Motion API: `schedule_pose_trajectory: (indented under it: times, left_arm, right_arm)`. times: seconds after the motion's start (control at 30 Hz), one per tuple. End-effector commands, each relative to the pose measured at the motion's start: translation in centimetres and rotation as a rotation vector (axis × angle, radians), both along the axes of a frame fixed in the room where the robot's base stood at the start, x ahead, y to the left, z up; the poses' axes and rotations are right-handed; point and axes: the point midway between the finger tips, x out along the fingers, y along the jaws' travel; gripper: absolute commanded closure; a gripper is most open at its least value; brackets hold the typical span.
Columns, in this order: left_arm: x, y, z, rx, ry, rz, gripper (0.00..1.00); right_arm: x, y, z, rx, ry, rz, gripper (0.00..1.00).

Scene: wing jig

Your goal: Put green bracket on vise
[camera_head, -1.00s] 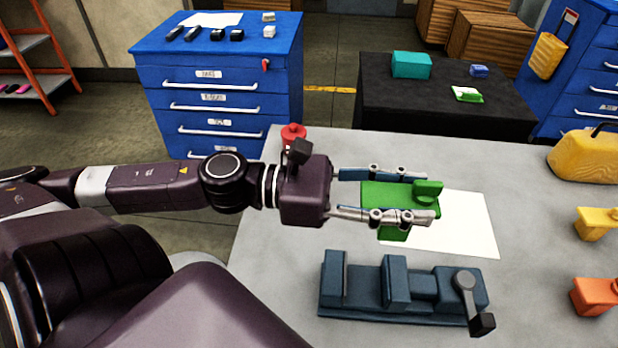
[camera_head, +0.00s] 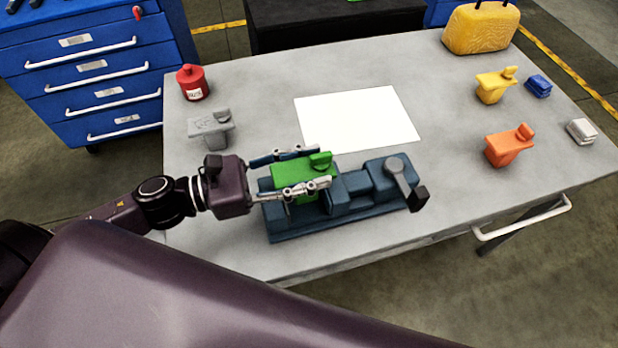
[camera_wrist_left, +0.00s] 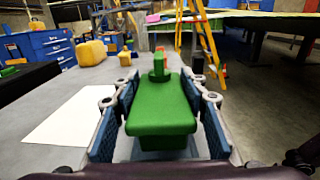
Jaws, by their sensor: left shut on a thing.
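The green bracket (camera_head: 300,179) is between the fingers of my left gripper (camera_head: 305,170), which is shut on it. In the left wrist view the green bracket (camera_wrist_left: 162,105) lies level between both finger pads. The blue-grey vise (camera_head: 345,193) is on the table, its crank handle at the right end. The bracket is over the left part of the vise, at its jaws; the fingers partly hide this spot. I cannot tell whether the bracket touches the vise. My right gripper is not in view.
A white sheet (camera_head: 358,120) lies behind the vise. A grey bracket (camera_head: 211,129) and red bottle (camera_head: 192,82) stand at the left. Yellow (camera_head: 492,86) and orange (camera_head: 508,146) brackets stand at the right, with a yellow container (camera_head: 481,27) behind. The table between is clear.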

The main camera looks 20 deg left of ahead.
Motion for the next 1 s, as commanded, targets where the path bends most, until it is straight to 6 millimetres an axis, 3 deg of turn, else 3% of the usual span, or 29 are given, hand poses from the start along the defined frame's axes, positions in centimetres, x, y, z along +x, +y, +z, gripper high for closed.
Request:
schedule_pose_trajectory:
  times: [0.27, 0.7, 0.73, 0.87, 1.0]
  left_arm:
    - [0.0, 0.0, -3.7, -0.002, 0.0, 0.001, 0.95]
    - [0.0, 0.0, -4.5, -0.002, -0.001, 0.0, 0.95]
    - [0.0, 0.0, -4.4, -0.001, 0.001, 0.0, 0.57]
    - [0.0, 0.0, -4.4, 0.0, 0.001, 0.0, 0.43]
    - [0.0, 0.0, -4.4, 0.0, 0.001, 0.0, 0.43]
  right_arm:
    - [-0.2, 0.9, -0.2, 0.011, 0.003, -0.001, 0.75]
    - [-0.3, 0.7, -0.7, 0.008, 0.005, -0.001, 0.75]
    - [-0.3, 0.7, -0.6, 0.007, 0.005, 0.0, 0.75]
    - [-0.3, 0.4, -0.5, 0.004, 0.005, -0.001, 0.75]
    - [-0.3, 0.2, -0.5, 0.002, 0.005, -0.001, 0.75]
